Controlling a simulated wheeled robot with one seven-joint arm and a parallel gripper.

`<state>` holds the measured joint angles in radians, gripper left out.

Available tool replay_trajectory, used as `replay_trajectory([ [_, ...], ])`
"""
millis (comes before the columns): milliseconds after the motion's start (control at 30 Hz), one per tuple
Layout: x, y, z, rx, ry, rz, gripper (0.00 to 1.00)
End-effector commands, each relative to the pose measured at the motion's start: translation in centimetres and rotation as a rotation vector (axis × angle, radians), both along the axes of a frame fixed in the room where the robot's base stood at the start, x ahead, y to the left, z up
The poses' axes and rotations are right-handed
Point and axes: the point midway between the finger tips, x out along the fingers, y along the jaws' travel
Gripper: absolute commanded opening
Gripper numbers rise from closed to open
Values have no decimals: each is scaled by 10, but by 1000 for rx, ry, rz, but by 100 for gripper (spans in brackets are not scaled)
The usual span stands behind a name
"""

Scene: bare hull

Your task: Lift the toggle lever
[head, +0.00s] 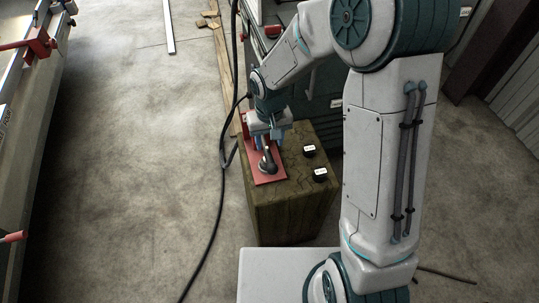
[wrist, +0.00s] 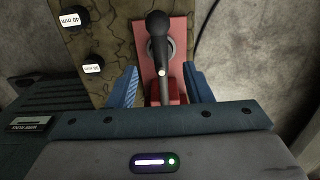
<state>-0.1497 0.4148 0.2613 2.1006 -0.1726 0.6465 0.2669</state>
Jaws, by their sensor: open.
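The toggle lever (head: 267,161) is a dark handle on a red plate (head: 269,177) on top of a wooden block (head: 287,213). In the wrist view the lever (wrist: 159,38) has a thick black knob and a thinner shaft, with the red plate (wrist: 179,24) under it. My gripper (head: 264,144) is just above the far part of the plate. Its blue fingers (wrist: 162,86) are open, one on each side of the lever's shaft and a red part, with gaps visible on both sides. Nothing is held. The lever's base is partly hidden.
Two black labelled knobs stand on the block beside the plate, one marked 40 mm (wrist: 74,18) and a smaller one (wrist: 92,63). A black cable (head: 213,226) runs over the floor left of the block. The concrete floor (head: 130,150) further left is mostly clear.

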Motion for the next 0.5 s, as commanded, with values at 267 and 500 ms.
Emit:
replay_trajectory([
  [267,-1,0,-54,-1,3,2,45],
  [500,0,0,-72,0,0,1,45],
])
